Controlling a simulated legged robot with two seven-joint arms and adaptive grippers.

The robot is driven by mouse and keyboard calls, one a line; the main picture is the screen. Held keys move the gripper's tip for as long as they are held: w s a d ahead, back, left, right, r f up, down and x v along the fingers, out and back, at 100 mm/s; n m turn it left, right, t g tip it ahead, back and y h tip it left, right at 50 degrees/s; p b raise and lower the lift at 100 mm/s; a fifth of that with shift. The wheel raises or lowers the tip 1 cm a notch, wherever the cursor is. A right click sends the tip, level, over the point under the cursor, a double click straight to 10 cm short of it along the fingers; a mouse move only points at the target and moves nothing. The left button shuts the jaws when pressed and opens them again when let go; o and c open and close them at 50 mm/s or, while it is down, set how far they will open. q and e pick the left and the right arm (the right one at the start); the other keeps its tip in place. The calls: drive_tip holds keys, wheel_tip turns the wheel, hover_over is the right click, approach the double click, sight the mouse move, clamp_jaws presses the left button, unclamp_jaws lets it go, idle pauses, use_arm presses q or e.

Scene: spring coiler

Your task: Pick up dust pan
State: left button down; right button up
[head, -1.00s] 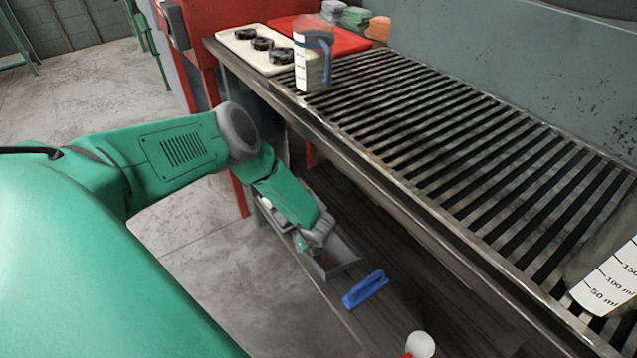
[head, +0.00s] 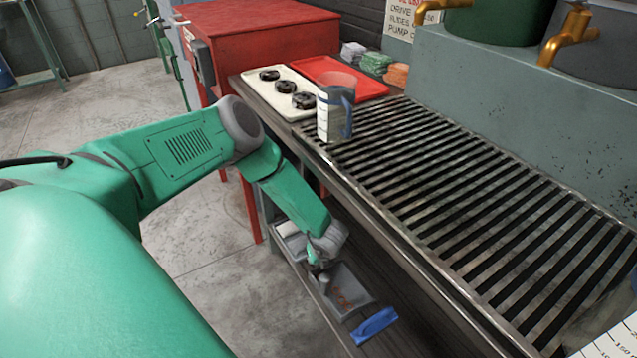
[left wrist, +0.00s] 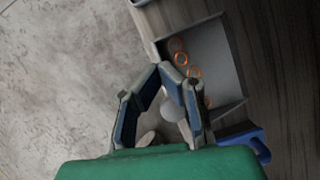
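The dust pan (head: 349,291) is a grey, open tray on the lower shelf, with small brownish pieces in it. In the left wrist view the pan (left wrist: 213,57) holds several orange rings. My left gripper (head: 316,276) is at the pan's near-left end, pointing down. In the left wrist view its fingers (left wrist: 160,72) bend inward, tips close together. A light grey rounded part, seemingly the pan's handle (left wrist: 172,92), shows between them, nearer the right finger. Whether they press on it is unclear. My right gripper is not in view.
A blue object (head: 374,326) lies on the shelf beside the pan. The slatted bench top (head: 440,170) overhangs the shelf. A measuring jug (head: 335,110) stands at the bench's near edge. A white-topped item (head: 288,229) lies on the shelf behind the gripper.

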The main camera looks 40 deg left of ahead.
use_arm(q)
drive_tip(key=shift+a+f, duration=0.1)
drive_tip(key=shift+c, duration=2.4)
unclamp_jaws()
drive_tip(key=shift+d+r, duration=0.2)
